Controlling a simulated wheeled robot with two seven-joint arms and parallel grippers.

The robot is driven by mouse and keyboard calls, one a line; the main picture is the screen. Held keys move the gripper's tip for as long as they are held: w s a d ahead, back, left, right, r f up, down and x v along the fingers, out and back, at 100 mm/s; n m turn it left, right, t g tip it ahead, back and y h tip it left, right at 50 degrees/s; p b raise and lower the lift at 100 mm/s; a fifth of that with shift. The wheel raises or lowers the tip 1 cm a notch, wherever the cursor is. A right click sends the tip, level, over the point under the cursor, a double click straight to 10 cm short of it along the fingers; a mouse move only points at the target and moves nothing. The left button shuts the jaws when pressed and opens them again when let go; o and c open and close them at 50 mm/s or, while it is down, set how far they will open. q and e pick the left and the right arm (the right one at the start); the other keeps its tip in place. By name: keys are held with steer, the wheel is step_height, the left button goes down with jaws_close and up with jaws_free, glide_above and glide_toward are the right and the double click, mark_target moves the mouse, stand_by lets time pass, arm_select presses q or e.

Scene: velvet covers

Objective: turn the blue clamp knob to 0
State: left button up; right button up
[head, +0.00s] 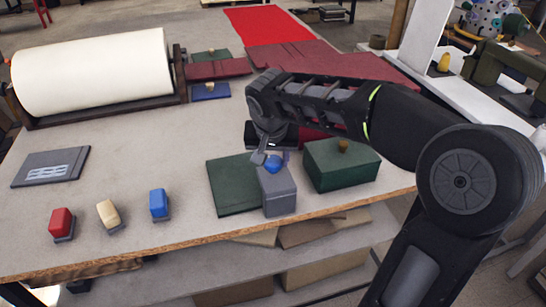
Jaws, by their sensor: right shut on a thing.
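The blue clamp knob (273,163) sits on top of a grey block-shaped clamp (279,192) near the front edge of the table. My right gripper (266,159) is above the clamp, pointing down, and is shut on the blue knob. The gripper and arm hide part of the knob, and no scale marks or pointer can be read at this size. My left gripper is not in the head view.
A dark green panel (232,186) lies left of the clamp; a green box (340,168) with a brown knob stands right. Red (62,223), cream (109,214) and blue (158,204) blocks stand at the front left. A white roll (95,75) lies behind.

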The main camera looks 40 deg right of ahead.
steer(key=shift+n, duration=0.4)
steer(key=shift+c, duration=0.4)
steer(key=shift+d+n+t+y+b, duration=0.1)
steer(key=shift+n+t+y+b, duration=0.3)
steer(key=shift+n, duration=0.5)
steer(key=n, duration=0.2)
steer(key=n+y, duration=0.1)
steer(key=n, duration=0.1)
steer(key=shift+d+y, duration=0.1)
steer(key=shift+y, duration=0.2)
steer(key=n+y, duration=0.1)
steer(key=n, duration=0.2)
steer(key=n+y+b, duration=0.1)
steer(key=n, duration=0.1)
steer(key=shift+d+n, duration=0.15)
steer(key=shift+n, duration=0.25)
steer(key=n+y+b, duration=0.1)
steer(key=n, duration=0.2)
steer(key=shift+d+n+g, duration=0.1)
steer(key=shift+n+g, duration=0.2)
steer(key=shift+g, duration=0.1)
steer(key=n, duration=0.2)
steer(key=n+g+y, duration=0.1)
steer(key=n, duration=0.2)
steer(key=shift+w+g, duration=0.15)
steer(key=shift+g, duration=0.15)
steer(key=o, duration=1.3)
steer(key=shift+o, duration=0.2)
